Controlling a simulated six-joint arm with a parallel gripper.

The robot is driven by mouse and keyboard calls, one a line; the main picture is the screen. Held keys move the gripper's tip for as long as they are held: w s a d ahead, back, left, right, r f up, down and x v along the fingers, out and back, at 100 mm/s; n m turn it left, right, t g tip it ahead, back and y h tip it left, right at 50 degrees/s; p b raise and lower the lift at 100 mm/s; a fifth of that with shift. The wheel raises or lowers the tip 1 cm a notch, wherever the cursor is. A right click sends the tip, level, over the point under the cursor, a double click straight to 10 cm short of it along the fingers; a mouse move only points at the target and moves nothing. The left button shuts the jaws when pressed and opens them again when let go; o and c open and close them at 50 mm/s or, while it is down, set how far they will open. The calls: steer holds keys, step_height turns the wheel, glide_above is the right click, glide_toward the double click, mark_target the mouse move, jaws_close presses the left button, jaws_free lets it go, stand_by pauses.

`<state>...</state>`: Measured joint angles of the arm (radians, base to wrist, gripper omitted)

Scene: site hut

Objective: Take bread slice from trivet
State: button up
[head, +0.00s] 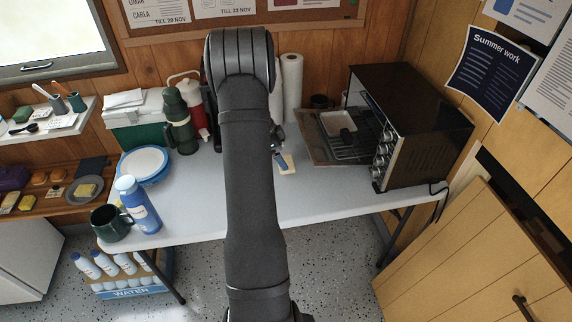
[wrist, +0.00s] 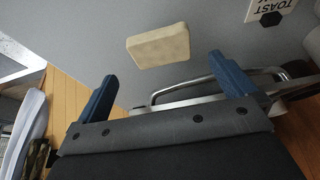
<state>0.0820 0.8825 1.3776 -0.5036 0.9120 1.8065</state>
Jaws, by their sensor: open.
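A pale, cream-coloured slab (wrist: 158,45), which looks like the bread slice, lies on a grey surface in the wrist view. It is just beyond the fingertips, apart from both. My gripper (wrist: 163,68) is open and empty, its two blue fingers spread wide. In the head view my gripper (head: 280,157) is mostly hidden by my arm, above the table beside a small cream piece (head: 288,164). I cannot tell if that piece is the same slab. No trivet is clearly recognisable around the slab.
A bent metal bar (wrist: 190,88) crosses behind the fingers. A card reading TOAST (wrist: 268,8) lies nearby. A round grey piece (head: 84,191) on the left shelf bears a yellowish slab.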

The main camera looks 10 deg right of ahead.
steer(key=x, duration=0.4)
steer(key=shift+w+f, duration=0.1)
steer(key=shift+f, duration=0.2)
steer(key=c, duration=1.1)
steer(key=shift+o, duration=0.2)
steer(key=shift+r, duration=0.1)
